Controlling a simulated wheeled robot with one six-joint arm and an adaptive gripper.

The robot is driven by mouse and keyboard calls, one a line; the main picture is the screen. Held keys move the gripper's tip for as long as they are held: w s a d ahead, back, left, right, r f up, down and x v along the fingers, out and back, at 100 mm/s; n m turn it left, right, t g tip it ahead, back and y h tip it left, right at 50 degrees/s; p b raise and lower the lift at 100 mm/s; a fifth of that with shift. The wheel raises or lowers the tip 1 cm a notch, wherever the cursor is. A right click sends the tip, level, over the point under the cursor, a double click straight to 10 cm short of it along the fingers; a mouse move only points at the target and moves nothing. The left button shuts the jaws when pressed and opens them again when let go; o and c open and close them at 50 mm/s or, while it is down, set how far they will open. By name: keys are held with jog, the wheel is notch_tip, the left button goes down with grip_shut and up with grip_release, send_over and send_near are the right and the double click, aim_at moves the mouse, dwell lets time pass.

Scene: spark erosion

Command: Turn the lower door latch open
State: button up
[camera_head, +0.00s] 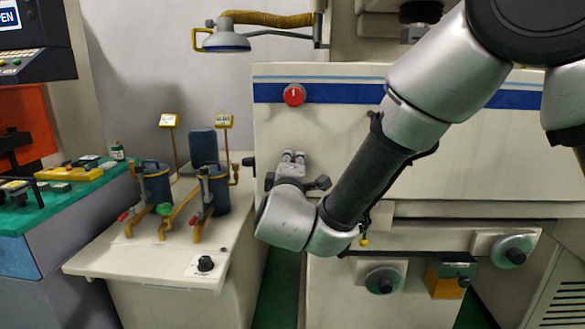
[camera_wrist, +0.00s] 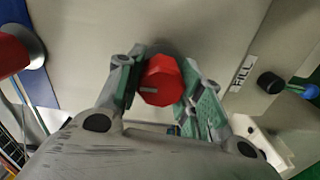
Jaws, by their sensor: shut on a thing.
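The lower door latch (camera_wrist: 161,84) is a red faceted knob with a small pale mark on its face, seen in the wrist view. My gripper (camera_wrist: 158,72) has one finger on each side of this knob and is shut on it. In the head view my gripper (camera_head: 291,163) is at the left part of the pale door (camera_head: 340,125), and my wrist hides the lower latch there. The upper red latch (camera_head: 294,94) is on the door's blue stripe, above my gripper. It also shows at the left edge of the wrist view (camera_wrist: 13,55).
A side bench (camera_head: 150,262) with blue canisters, yellow pipes and a black knob (camera_head: 205,263) stands left of the door. A lamp (camera_head: 225,42) hangs above. Grey dials (camera_head: 384,280) are below the door. My arm covers much of the door's right part.

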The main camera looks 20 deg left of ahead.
dwell(0.4)
jog(key=o, duration=1)
jog(key=v, duration=1.2)
